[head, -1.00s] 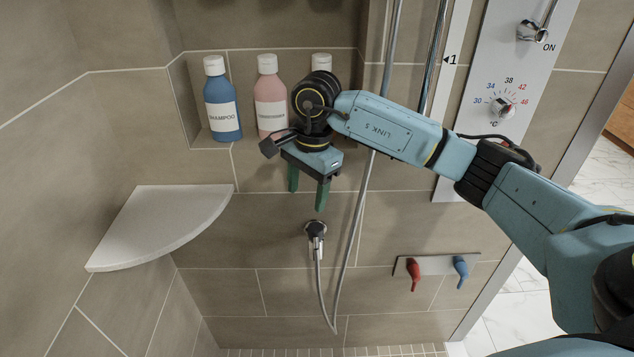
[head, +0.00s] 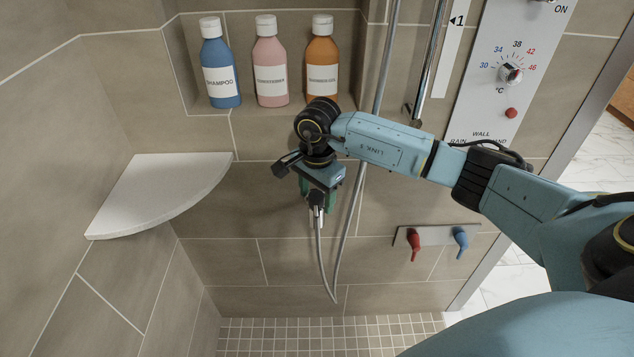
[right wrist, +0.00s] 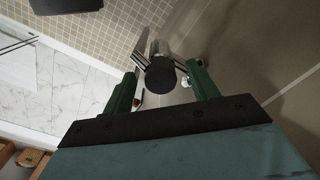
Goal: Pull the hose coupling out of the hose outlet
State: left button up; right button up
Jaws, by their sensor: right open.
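The hose coupling (head: 318,214) is a small chrome piece at the top of the grey shower hose, on the tiled wall. It sits at the dark, round hose outlet (head: 316,196). My right gripper (head: 317,203) is at the outlet, with its green fingers partly hidden behind the outlet and its own body. In the right wrist view, the open green fingers (right wrist: 163,72) stand on either side of a dark round end (right wrist: 160,76) with chrome parts (right wrist: 158,47) beyond it. A gap shows beside each finger. My left gripper is not in view.
The hose (head: 335,285) loops below and rises right of the gripper. A white corner shelf (head: 160,192) is at left. Shampoo (head: 219,65), conditioner (head: 270,62) and an orange bottle (head: 322,60) stand in the niche above. Red (head: 414,243) and blue (head: 461,241) levers are at right.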

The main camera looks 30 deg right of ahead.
aim_at(316, 194)
jog(key=shift+f, duration=0.25)
jog(key=c, duration=1.1)
jog(key=shift+r, duration=0.1)
jog(key=shift+r+p, duration=1.9)
jog(key=shift+r, duration=0.9)
jog(key=shift+r+p, duration=1.85)
jog(key=shift+r, duration=1.1)
